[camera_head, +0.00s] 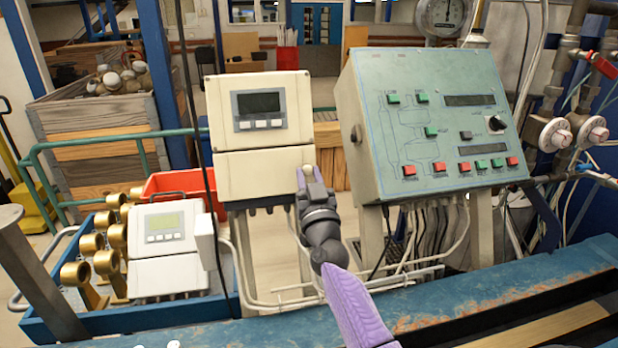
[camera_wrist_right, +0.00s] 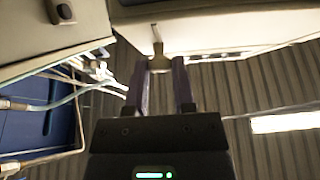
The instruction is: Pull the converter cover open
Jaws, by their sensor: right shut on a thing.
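The converter (camera_head: 259,110) is a white wall-type box with a dark display and three buttons, upright left of the green panel. Its cover (camera_head: 262,175) is the plain lower front part and looks about flush in the head view. My right gripper (camera_head: 307,173) is at the cover's right edge, shut on a small light knob there. In the right wrist view, the knob (camera_wrist_right: 157,45) sticks out from the pale housing, and its end is between the fingers of the gripper (camera_wrist_right: 159,66). The left gripper does not show.
The green control panel (camera_head: 430,120) stands close to the right of my gripper. A blue tray (camera_head: 110,321) with brass fittings and a smaller white meter (camera_head: 165,240) is at left. Cables (camera_head: 425,235) hang below the panel. A blue bench edge (camera_head: 480,295) runs along the front.

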